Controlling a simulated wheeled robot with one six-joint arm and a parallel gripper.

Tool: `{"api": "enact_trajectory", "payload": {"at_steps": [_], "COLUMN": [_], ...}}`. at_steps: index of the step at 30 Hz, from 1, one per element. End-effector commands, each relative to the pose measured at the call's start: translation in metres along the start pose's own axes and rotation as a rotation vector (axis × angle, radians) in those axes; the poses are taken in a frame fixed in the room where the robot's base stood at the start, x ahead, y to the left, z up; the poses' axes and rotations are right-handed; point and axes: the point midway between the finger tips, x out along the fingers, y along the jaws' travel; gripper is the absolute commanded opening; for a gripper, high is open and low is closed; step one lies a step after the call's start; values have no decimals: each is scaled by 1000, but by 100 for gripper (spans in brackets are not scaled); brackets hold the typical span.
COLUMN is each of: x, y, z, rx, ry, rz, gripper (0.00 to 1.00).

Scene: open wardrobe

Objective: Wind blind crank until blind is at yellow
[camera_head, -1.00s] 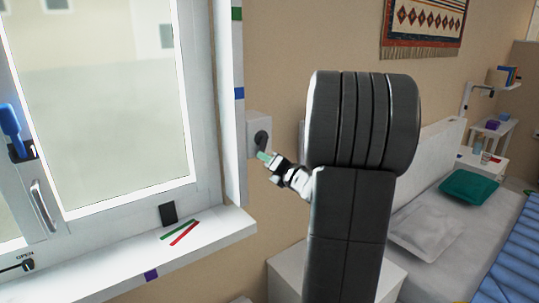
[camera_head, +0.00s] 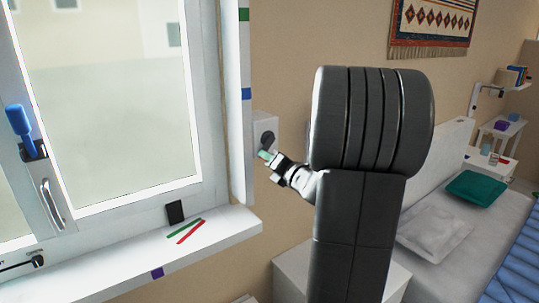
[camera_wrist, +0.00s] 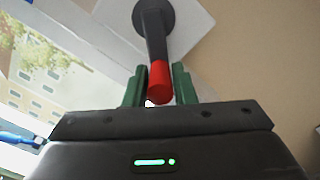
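The blind crank (camera_head: 267,138) is a dark hub on a white box on the wall right of the window. In the wrist view its black arm (camera_wrist: 155,40) ends in a red knob (camera_wrist: 160,82). My gripper (camera_head: 264,155) is at the crank, just below the hub. In the wrist view the green fingers of my gripper (camera_wrist: 158,86) are close on both sides of the red knob and appear shut on it. A green mark (camera_head: 243,14) and a blue mark (camera_head: 246,93) are on the white strip beside the window. No yellow mark or blind edge is visible.
The window sill (camera_head: 225,225) holds a dark block (camera_head: 175,212), a green stick and a red stick (camera_head: 190,233). A blue-handled object (camera_head: 20,125) is on the window frame at left. A white cabinet (camera_head: 290,265) and a bed (camera_head: 450,240) stand at right.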

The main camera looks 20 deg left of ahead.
Motion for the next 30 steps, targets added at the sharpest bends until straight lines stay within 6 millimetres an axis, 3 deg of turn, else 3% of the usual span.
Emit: {"api": "enact_trajectory", "payload": {"at_steps": [6,17,30], "x": [0,0,0], "y": [18,18,37], "z": [3,2,13], "rx": [-1,0,-1], "ry": [1,1,0], "rz": [3,1,2], "gripper": [19,19,19]}}
